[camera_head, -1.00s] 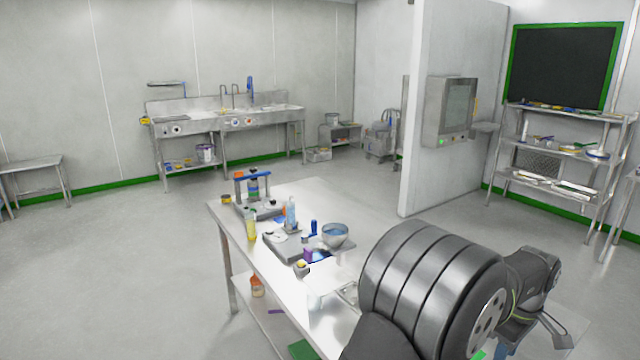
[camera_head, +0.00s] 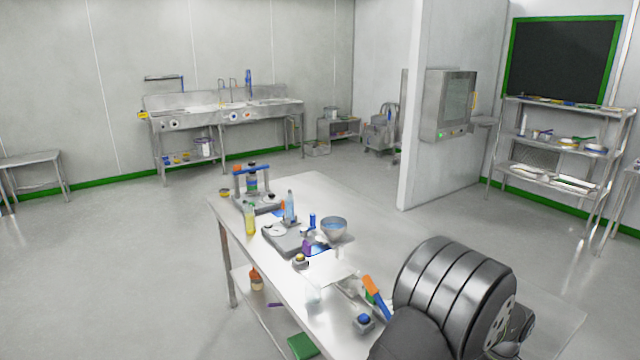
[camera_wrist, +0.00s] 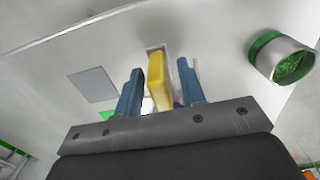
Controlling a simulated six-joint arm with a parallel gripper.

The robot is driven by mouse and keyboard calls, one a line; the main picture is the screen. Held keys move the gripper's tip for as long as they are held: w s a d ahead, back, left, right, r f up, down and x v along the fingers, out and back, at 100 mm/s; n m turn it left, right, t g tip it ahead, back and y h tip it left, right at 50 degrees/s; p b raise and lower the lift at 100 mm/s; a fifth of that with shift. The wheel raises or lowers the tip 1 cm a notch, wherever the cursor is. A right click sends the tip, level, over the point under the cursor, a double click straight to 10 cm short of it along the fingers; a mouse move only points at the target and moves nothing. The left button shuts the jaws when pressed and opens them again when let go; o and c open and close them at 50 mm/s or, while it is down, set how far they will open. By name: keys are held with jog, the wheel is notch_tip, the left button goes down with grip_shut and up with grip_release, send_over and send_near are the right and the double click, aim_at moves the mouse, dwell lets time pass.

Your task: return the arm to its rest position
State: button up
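My gripper (camera_wrist: 159,67) shows in the wrist view as two blue fingers standing apart. A yellow block-like thing (camera_wrist: 158,82) appears in the space between them, with a narrow gap on each side, so it does not look clamped. I cannot tell how far beyond the fingers it is. In the head view my thick dark arm fills the lower right, over the near right part of the steel table (camera_head: 318,196). The gripper itself is hidden there behind the arm.
The table carries a bowl (camera_head: 334,229), a yellow bottle (camera_head: 250,218), a scale-like device (camera_head: 285,238), an orange-and-blue tool (camera_head: 376,297) and a blue-topped block (camera_head: 363,323) near my arm. A green-rimmed cylinder (camera_wrist: 281,58) is right in the wrist view. Floor left is clear.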

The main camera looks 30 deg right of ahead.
jog(key=shift+w+f, duration=0.15)
jog(key=shift+w, duration=2.05)
jog(key=o, duration=1.4)
jog(key=w+a+r+g+h, duration=0.15)
jog(key=w+a+r, duration=0.35)
jog(key=r, duration=0.5)
jog(key=w+a+r+g+h, duration=0.1)
jog(key=w+a+r+h, duration=0.25)
jog(key=r, duration=0.75)
notch_tip(320, 180, down, 9)
jog(key=s+d+y, duration=0.1)
jog(key=d, duration=0.1)
jog(key=shift+d, duration=0.25)
jog(key=v, duration=1)
